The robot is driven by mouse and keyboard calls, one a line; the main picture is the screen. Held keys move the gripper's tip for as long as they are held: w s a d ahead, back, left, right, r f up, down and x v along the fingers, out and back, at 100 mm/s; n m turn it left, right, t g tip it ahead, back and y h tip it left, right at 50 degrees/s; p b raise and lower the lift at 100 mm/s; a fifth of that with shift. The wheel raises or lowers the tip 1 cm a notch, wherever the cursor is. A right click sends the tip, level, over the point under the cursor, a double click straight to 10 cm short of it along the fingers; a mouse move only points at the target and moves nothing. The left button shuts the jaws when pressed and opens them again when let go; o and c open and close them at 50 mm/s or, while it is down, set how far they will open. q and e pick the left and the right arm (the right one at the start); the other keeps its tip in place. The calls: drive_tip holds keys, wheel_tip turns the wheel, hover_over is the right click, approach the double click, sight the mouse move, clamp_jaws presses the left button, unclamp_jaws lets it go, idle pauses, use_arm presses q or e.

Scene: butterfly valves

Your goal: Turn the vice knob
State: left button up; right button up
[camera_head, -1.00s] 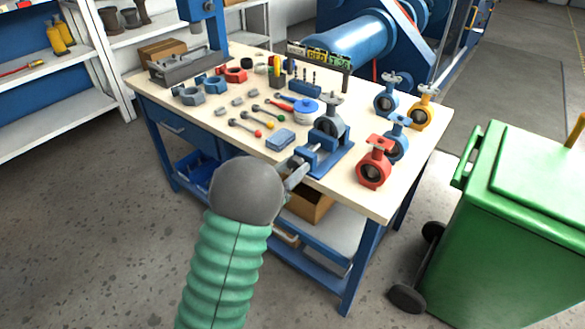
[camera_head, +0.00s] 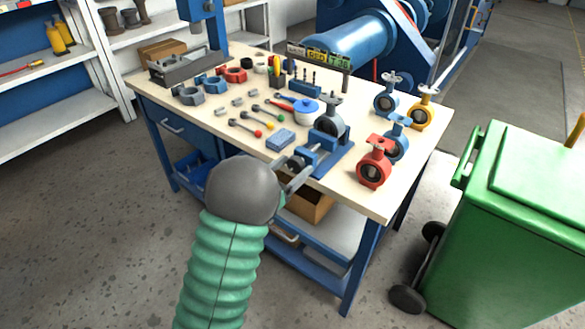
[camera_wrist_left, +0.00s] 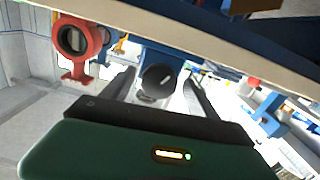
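The blue vice (camera_head: 332,160) is mounted at the front edge of the workbench and a grey butterfly valve (camera_head: 331,122) stands in its jaws. Its dark round knob (camera_head: 294,163) faces my left arm. In the left wrist view the knob (camera_wrist_left: 159,79) shows end-on. My left gripper (camera_head: 291,178) is at the knob in the head view. In the left wrist view its two fingers (camera_wrist_left: 160,92) are spread, one on each side of the knob, with gaps visible. I cannot tell how far the fingertips reach along it. My right gripper is not in view.
Red (camera_head: 374,163), blue and yellow valves stand right of the vice. Wrenches and small parts lie left of it on the workbench (camera_head: 405,190). A green bin (camera_head: 510,220) stands at right. The floor left of the bench is clear.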

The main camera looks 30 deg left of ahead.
use_arm(q)
drive_tip(key=s+a+p, duration=0.1)
drive_tip(key=s+p, duration=0.6)
drive_tip(key=s, duration=0.9)
drive_tip(key=shift+s+a, duration=0.2)
drive_tip(key=shift+s, duration=0.2)
drive_tip(key=shift+f, duration=0.1)
